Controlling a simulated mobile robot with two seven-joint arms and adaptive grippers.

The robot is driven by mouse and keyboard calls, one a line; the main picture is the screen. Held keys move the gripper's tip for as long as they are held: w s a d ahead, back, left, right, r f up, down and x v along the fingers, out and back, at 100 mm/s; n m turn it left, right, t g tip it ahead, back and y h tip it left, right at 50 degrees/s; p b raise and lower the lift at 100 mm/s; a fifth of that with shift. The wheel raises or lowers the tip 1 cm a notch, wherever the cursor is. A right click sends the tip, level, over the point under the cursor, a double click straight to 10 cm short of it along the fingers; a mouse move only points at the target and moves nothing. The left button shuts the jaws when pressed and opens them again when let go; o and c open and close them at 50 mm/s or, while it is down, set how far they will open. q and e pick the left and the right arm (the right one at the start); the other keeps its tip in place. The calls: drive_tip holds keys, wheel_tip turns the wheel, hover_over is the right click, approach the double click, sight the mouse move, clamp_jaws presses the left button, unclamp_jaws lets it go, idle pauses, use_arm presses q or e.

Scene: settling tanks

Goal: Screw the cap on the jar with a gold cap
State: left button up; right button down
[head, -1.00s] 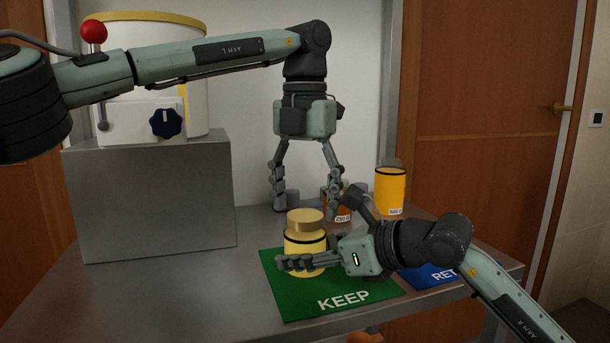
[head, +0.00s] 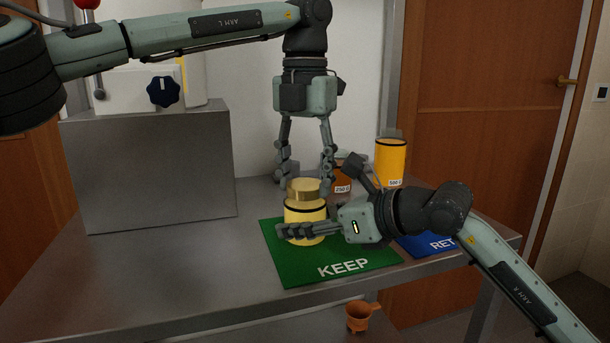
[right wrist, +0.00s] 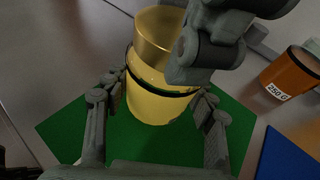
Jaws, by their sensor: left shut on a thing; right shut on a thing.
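The yellow jar (head: 304,214) with a black band stands upright on the green KEEP mat (head: 345,268). The gold cap (head: 303,186) is at the jar's mouth, level; I cannot tell how far it is threaded. My left gripper (head: 305,183) points down from above and is shut on the gold cap. My right gripper (head: 302,230) comes from the right and is shut around the jar's body. In the right wrist view the jar (right wrist: 155,103) is between the right fingers (right wrist: 155,98), and a left finger partly hides the cap (right wrist: 160,38).
An amber jar marked 250 G (head: 343,172) and a yellow-orange jar (head: 390,163) stand behind to the right. A blue mat (head: 425,246) lies right of the green one. A grey metal block (head: 150,165) stands left.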

use_arm(q)
drive_tip(key=o, duration=1.4)
drive_tip(key=shift+c, duration=0.2)
wheel_tip(320, 180, up, 12)
use_arm(e)
drive_tip(key=shift+c, duration=2.3)
unclamp_jaws()
drive_tip(key=v, duration=1.2)
drive_tip(key=shift+r, duration=0.1)
